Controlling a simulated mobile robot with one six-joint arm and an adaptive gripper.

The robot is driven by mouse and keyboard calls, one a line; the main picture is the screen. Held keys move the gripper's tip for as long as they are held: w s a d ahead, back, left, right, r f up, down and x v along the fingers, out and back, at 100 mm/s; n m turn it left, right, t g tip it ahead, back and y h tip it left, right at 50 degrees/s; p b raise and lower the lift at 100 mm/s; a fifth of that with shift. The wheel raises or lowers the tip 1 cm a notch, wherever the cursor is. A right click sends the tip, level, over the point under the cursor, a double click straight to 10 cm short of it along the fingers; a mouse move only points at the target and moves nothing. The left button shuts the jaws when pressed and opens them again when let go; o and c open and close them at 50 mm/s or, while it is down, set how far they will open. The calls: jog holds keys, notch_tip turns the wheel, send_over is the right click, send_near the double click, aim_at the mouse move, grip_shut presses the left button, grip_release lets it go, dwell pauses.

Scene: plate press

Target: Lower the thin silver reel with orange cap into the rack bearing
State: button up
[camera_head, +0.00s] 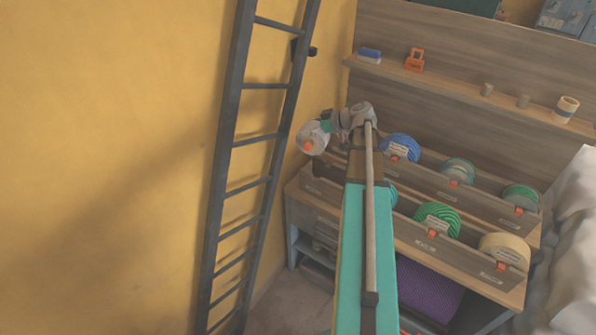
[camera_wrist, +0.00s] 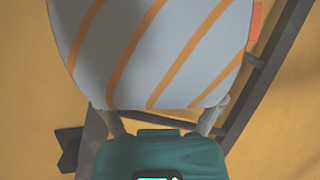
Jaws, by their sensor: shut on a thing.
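The silver-grey reel (camera_head: 312,135) with an orange cap is held up at the left end of the rack, near the yellow wall. In the wrist view the reel (camera_wrist: 155,50) fills the upper middle, grey with slanting orange stripes, with a bit of orange at its right edge. My gripper (camera_head: 329,124) is shut on it; in the wrist view two grey fingers reach up to the reel from the teal body. The wooden rack (camera_head: 471,233) has two rows of bearings. My arm hides part of its left side, and I cannot tell which bearing there is free.
The rack's back row holds a blue reel (camera_head: 400,147), a teal reel (camera_head: 458,171) and a green reel (camera_head: 521,198). The front row holds a green striped reel (camera_head: 437,218) and a beige reel (camera_head: 504,248). A dark ladder (camera_head: 244,190) stands close on the left.

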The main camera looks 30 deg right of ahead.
jog(key=a+f+m+t+h+b, duration=0.1)
jog(key=a+f+b, duration=0.4)
jog(key=f+b, duration=0.9)
jog(key=shift+s+a+f+m+h, duration=0.25)
jog(key=shift+s+f+m+h, duration=0.2)
jog(key=shift+m+h, duration=0.35)
jog(key=shift+w+d, duration=0.1)
jog(key=shift+d, duration=0.1)
jog(key=shift+w+d+f+b, duration=0.65)
jog(key=shift+w+d, duration=0.9)
jog(key=shift+d, duration=2.1)
jog(key=shift+w+d+f+b, duration=0.65)
jog(key=shift+w+d, duration=0.85)
jog(key=shift+d, duration=2.15)
jog(key=shift+a+f+b, duration=0.1)
jog(key=shift+f+b, duration=3.35)
jog(key=shift+b, duration=0.05)
jog(key=o, duration=1.1)
jog(key=shift+s, duration=0.1)
jog(key=shift+c, duration=0.2)
